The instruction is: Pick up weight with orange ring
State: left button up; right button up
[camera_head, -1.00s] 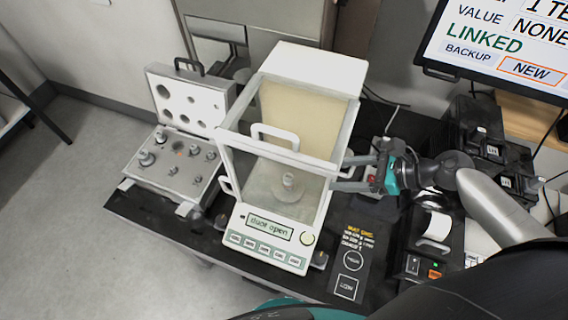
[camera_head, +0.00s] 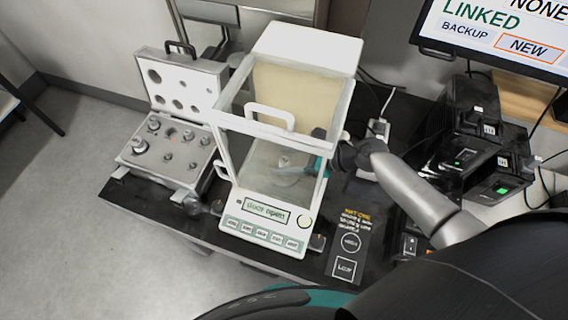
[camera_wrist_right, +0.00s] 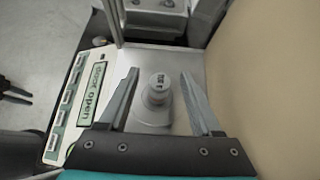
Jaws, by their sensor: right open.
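A metal weight with a knob top (camera_wrist_right: 158,88) stands upright on the pan inside the glass balance (camera_head: 234,155). I cannot make out an orange ring on it. My right gripper (camera_wrist_right: 156,92) reaches in through the balance's right side, its open fingers either side of the weight, with visible gaps. In the head view, glass and the fingers partly blur the weight. The open weight case (camera_head: 126,155) on the left holds several metal weights, and a small orange mark shows among its sockets (camera_head: 172,133).
The balance display (camera_head: 265,211) reads "door open". A handled glass front and the chamber's frame surround my right gripper closely. A black control panel (camera_head: 355,240) lies right of the balance. Black devices (camera_head: 470,120) and a monitor (camera_head: 490,35) stand further right.

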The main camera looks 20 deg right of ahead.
jog(key=shift+w+a+f, duration=0.2)
jog(key=shift+a+f, duration=0.1)
jog(key=shift+a, duration=0.05)
jog(key=shift+c, duration=0.2)
grip_shut()
dwell(0.4)
